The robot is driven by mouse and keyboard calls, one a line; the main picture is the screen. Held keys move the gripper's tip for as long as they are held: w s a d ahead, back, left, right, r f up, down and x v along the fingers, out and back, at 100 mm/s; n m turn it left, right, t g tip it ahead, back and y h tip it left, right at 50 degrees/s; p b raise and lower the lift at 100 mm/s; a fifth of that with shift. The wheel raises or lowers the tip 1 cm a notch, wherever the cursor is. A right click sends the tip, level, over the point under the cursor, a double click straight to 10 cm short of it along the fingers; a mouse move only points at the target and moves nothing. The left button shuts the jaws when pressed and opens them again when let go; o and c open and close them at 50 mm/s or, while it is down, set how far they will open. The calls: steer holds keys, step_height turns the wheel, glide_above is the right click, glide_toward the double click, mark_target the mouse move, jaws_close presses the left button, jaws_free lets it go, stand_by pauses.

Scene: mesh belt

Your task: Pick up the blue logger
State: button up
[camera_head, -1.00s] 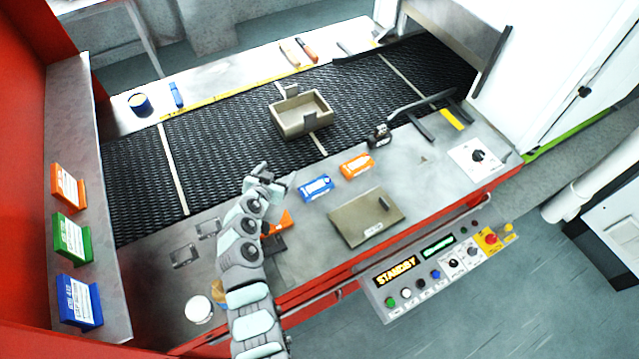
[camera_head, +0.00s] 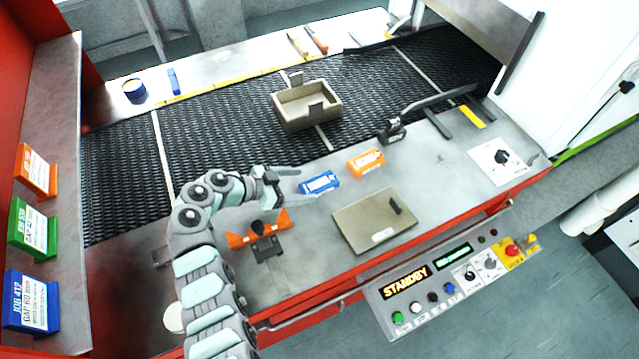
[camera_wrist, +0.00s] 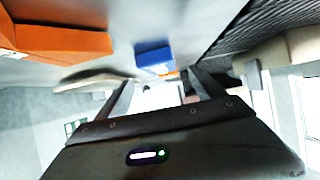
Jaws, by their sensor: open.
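The blue logger (camera_head: 319,183), a small blue block with a white label, lies on the grey bench in front of the belt in the head view. My gripper (camera_head: 301,184) is open and empty at its left, fingers pointing right toward it. One finger is on the belt side and the other on the near side; I cannot tell whether either touches the logger. In the wrist view the blue logger (camera_wrist: 154,57) shows ahead, near the gap between the open fingers (camera_wrist: 158,82).
An orange logger (camera_head: 366,162) lies just right of the blue one. An orange bracket (camera_head: 258,239) stands close below my wrist. A beige tray (camera_head: 306,106) sits on the mesh belt (camera_head: 230,128). A flat olive plate (camera_head: 374,221) lies nearer the front edge.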

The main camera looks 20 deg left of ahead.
mark_target(318, 184)
steer(key=shift+p+x, duration=0.3)
steer(key=shift+x, duration=2.45)
steer(key=shift+c, duration=0.2)
steer(key=c, duration=1.6)
steer(key=shift+r, duration=0.1)
steer(key=shift+c, duration=0.2)
